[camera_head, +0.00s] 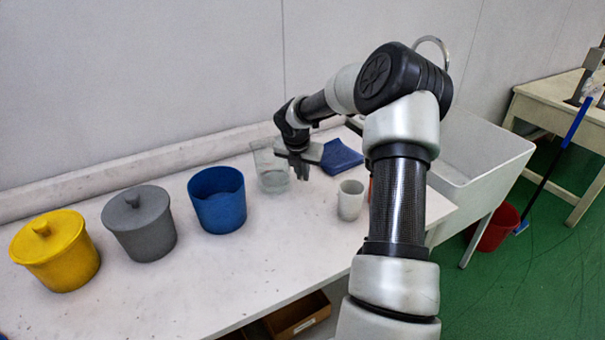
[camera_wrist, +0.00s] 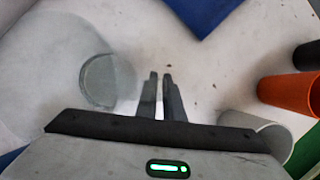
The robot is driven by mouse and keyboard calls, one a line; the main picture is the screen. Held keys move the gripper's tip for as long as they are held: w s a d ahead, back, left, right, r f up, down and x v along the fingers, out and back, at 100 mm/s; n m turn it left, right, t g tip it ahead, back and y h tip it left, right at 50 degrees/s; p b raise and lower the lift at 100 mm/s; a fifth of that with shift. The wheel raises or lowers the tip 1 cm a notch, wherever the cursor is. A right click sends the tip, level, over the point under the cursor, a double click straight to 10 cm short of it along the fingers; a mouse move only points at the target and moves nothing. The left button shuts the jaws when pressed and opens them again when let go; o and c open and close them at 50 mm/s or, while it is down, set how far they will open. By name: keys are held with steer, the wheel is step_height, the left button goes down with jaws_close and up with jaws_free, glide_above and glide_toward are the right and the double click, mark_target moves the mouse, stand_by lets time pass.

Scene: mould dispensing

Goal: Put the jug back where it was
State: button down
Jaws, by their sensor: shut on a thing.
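The jug (camera_head: 268,168) is clear and see-through and stands upright towards the back of the white table, right of the blue tub. In the wrist view the jug (camera_wrist: 100,82) shows at the left as a faint pale shape with a round end. My gripper (camera_head: 300,172) is at the jug's right side, pointing down. In the wrist view the fingers of my gripper (camera_wrist: 161,80) are close together, shut on the jug at its side; the handle itself is hard to make out. I cannot tell whether the jug's base touches the table.
A blue open tub (camera_head: 218,205), a grey lidded tub (camera_head: 140,225) and a yellow lidded tub (camera_head: 57,255) stand to the left. A white cup (camera_head: 350,202) and an orange cup (camera_wrist: 290,92) are to the right. A blue cloth (camera_head: 341,157) lies behind. A sink (camera_head: 470,165) adjoins the table.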

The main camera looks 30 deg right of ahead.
steer(key=c, duration=2.3)
jaws_free()
steer(key=shift+f, duration=0.15)
steer(key=o, duration=0.4)
steer(key=shift+r, duration=0.45)
steer(key=p+v, duration=0.2)
steer(key=v, duration=0.9)
steer(key=shift+s+a+r, duration=0.15)
steer(key=shift+a, duration=0.05)
